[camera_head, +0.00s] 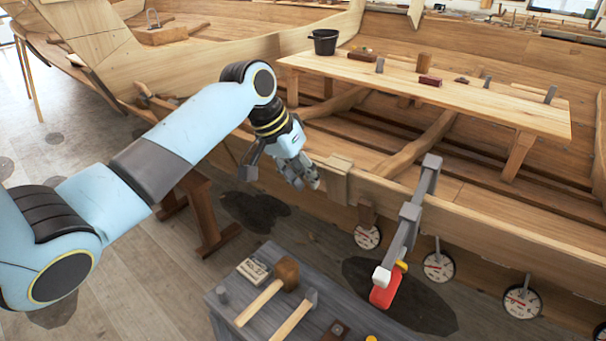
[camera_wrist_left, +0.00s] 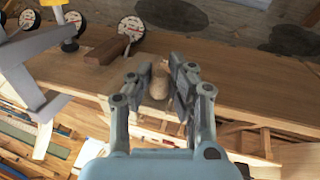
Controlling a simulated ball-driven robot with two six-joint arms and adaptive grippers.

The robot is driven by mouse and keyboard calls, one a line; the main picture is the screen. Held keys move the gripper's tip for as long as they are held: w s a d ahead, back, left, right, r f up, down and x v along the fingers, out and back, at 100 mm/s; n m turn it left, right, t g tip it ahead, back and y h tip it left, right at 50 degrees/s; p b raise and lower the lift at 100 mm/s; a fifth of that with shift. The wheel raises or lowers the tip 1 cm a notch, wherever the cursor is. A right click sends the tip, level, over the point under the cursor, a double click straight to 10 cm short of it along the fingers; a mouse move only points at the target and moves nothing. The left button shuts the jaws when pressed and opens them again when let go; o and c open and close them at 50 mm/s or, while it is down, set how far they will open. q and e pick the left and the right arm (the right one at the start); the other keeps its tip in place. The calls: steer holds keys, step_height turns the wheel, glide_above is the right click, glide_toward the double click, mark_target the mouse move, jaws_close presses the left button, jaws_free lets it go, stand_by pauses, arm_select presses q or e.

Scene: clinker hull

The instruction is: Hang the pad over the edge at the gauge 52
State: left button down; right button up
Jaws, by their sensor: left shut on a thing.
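My left gripper (camera_head: 308,179) is at the hull's upper edge (camera_head: 470,222), left of the gauges. In the left wrist view its fingers (camera_wrist_left: 160,88) are closed around a small tan rounded thing (camera_wrist_left: 159,84); I cannot tell whether this is the pad. A pale wooden block (camera_head: 338,181) sits over the edge just right of the gripper, with a dark brown piece (camera_head: 366,214) hanging beside it. Round white gauges hang along the plank: one below the brown piece (camera_head: 367,238), others further right (camera_head: 438,267) (camera_head: 521,303). Their numbers are not readable. My right gripper is not in view.
A grey clamp (camera_head: 410,225) with a red handle (camera_head: 386,290) stands over the edge between gauges. A plank table (camera_head: 470,97) with a black bucket (camera_head: 324,42) and small blocks stands inside the hull.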

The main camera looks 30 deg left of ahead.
arm_select(q)
steer(key=shift+w+f, duration=0.1)
steer(key=shift+f, duration=0.25)
stand_by(0.6)
steer(key=c, duration=1.2)
jaws_free()
steer(key=shift+o, duration=0.2)
steer(key=v, duration=1.2)
